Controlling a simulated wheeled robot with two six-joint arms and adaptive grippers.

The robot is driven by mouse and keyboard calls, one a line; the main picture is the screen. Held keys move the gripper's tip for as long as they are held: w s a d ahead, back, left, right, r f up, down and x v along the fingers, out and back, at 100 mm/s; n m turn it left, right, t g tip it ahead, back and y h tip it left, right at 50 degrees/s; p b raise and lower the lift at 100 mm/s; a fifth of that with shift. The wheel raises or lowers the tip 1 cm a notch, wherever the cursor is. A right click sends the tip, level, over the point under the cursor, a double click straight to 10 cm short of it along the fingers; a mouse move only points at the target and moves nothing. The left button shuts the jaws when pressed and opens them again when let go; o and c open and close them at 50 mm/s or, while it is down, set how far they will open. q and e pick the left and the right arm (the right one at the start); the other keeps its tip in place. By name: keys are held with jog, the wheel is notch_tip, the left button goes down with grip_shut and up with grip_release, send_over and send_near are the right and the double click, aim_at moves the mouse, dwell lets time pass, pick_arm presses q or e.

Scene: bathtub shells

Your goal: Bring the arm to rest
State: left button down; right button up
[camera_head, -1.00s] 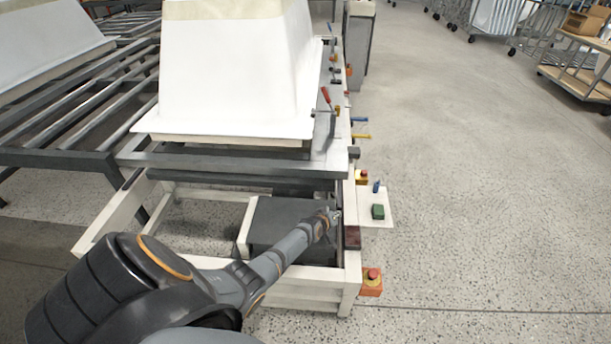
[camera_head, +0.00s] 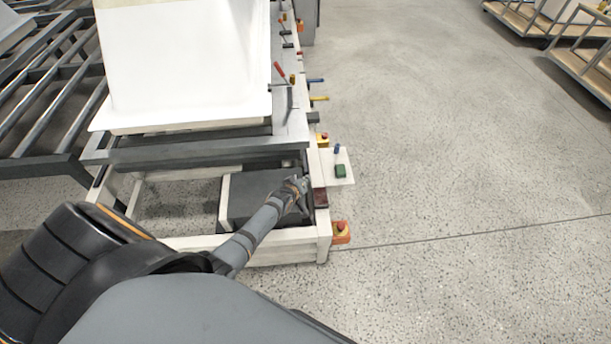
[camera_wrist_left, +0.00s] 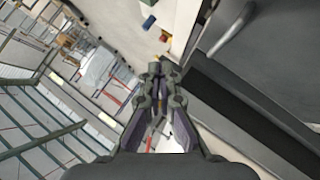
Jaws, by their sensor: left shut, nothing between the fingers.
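My left arm reaches from the lower left of the head view over the near end of a white machine frame (camera_head: 285,248). My left gripper (camera_head: 303,184) is shut and empty. It is above or beside the dark grey box (camera_head: 250,198) inside the frame, close to the frame's right side; I cannot tell whether it touches anything. In the left wrist view the two fingers of the left gripper (camera_wrist_left: 163,68) come together in the middle with nothing visible between them. My right gripper does not show.
A white bathtub shell (camera_head: 185,65) stands on the frame. A side shelf holds a green block (camera_head: 341,171) and a blue piece (camera_head: 337,148). A red emergency button on an orange box (camera_head: 340,231) juts out at the lower right. The floor on the right is clear; carts (camera_head: 585,60) stand far right.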

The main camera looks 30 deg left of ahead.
pick_arm(q)
jog(key=shift+f, duration=0.15)
jog(key=m+g, duration=0.2)
send_over(294, 211)
jog(key=s+d, duration=0.2)
jog(key=s, duration=0.1)
notch_tip(294, 211, down, 8)
jog(key=s+f+m+g+p, duration=0.1)
jog(key=s+f, duration=0.3)
jog(key=s, duration=0.8)
jog(key=s+f+m+g, duration=0.4)
jog(key=s+f, duration=0.1)
jog(key=s, duration=0.8)
jog(key=s+f+m+g+p, duration=0.1)
jog(key=s+f+m+g, duration=0.2)
jog(key=s, duration=1)
notch_tip(294, 211, down, 2)
jog(key=shift+s+d+f+p, duration=0.15)
jog(key=shift+d+f+p, duration=0.05)
jog(key=shift+p, duration=0.15)
